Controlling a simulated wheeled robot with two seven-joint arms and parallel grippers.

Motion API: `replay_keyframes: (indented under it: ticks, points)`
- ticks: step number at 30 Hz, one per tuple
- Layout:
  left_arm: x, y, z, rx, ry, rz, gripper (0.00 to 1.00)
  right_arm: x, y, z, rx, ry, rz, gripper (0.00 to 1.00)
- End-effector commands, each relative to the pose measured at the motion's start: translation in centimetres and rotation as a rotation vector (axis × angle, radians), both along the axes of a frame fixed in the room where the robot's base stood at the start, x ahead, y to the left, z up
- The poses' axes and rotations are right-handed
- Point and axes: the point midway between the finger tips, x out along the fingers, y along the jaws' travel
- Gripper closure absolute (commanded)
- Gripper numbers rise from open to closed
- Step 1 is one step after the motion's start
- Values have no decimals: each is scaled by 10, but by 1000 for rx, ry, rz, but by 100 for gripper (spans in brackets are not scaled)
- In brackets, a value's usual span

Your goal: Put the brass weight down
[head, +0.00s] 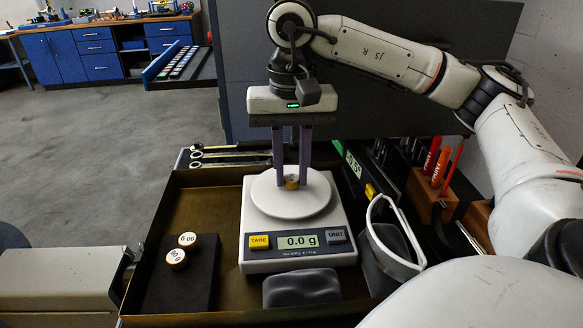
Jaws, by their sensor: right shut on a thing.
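The brass weight (291,182) is a small gold-coloured cylinder between the fingertips of my right gripper (292,180). My right gripper points straight down and is shut on it, over the white round pan (268,203) of the scale. The scale's display (298,241) reads 0.0 g. I cannot tell whether the weight touches the pan. Two more brass weights with marked white tops, one at the back (187,241) and one nearer (176,259), stand on a black block (185,290) left of the scale. My left gripper is not in view.
The scale stands in a brown tray (225,303) with a raised rim. A dark grey moulded piece (301,288) lies in front of the scale. Wrenches (225,153) lie behind the tray. Red-handled tools (437,160) stand in a wooden holder at right. Blue cabinets (95,55) are far off.

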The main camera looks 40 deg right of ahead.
Motion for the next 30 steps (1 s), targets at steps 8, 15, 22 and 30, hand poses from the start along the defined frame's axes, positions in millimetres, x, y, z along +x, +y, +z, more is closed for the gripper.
replay_keyframes:
  ticks: [8,15,22,30]
  points:
    - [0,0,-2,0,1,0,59,0,0,-2,-1,1,0,59]
    - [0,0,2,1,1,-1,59,0,0,3,-1,-1,0,59]
    - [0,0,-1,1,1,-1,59,1,1,37,1,-5,2,59]
    - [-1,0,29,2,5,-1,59,0,0,105,-1,-4,1,59]
